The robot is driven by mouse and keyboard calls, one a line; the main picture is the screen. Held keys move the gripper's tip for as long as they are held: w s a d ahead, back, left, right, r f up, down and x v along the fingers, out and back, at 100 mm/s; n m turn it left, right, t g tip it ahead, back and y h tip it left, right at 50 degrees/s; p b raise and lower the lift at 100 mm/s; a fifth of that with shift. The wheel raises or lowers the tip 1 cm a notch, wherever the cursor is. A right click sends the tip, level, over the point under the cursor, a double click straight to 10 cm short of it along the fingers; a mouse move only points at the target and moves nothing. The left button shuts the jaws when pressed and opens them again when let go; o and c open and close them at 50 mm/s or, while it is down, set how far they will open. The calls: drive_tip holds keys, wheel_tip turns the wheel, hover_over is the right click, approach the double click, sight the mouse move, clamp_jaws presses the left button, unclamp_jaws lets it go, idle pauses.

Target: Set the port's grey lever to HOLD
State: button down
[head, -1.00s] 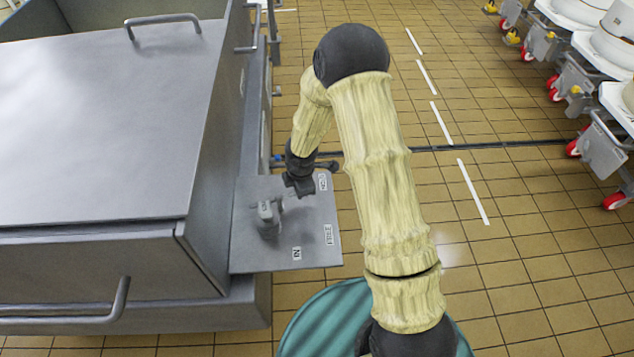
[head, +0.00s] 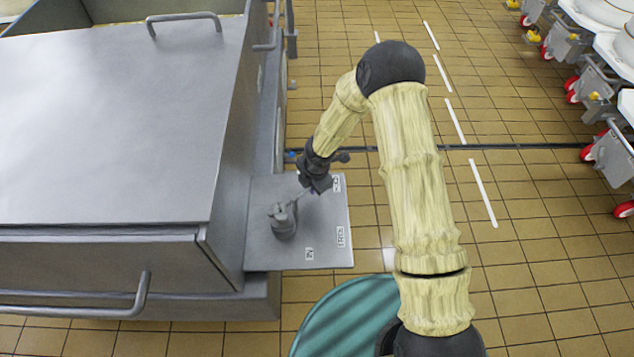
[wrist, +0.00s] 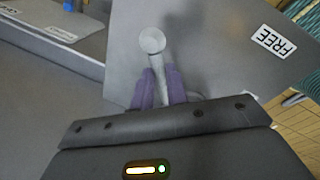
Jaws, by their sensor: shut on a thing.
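The port is a flat grey plate (head: 262,252) fixed to the side of the grey vat in the head view. Its grey lever (head: 283,222) has a round hub standing on the plate. The lever's bar points up and right from the hub toward my gripper (head: 306,193). In the wrist view the hub's round top (wrist: 152,40) is clear, and the bar runs down between the purple fingers of my gripper (wrist: 158,90), which are shut on it. A FREE label (wrist: 273,42) lies right of the lever. I cannot read HOLD anywhere.
The vat's lid (head: 110,120) and front handle (head: 75,312) lie left of the plate. A teal round thing (head: 340,315) is at the bottom. Tiled floor is open to the right, with wheeled carts (head: 625,150) at the far right edge.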

drive_tip(key=c, duration=1.4)
unclamp_jaws()
drive_tip(key=shift+r, duration=0.1)
drive_tip(key=r+p, duration=0.1)
drive_tip(key=r, duration=0.4)
drive_tip(key=s+d+r+p, duration=0.1)
drive_tip(key=r, duration=0.5)
drive_tip(key=s+d+r+p, duration=0.1)
drive_tip(key=r, duration=0.4)
drive_tip(key=shift+s+d+r+p, duration=0.1)
drive_tip(key=shift+s+r+p, duration=0.1)
drive_tip(key=shift+r+p, duration=0.15)
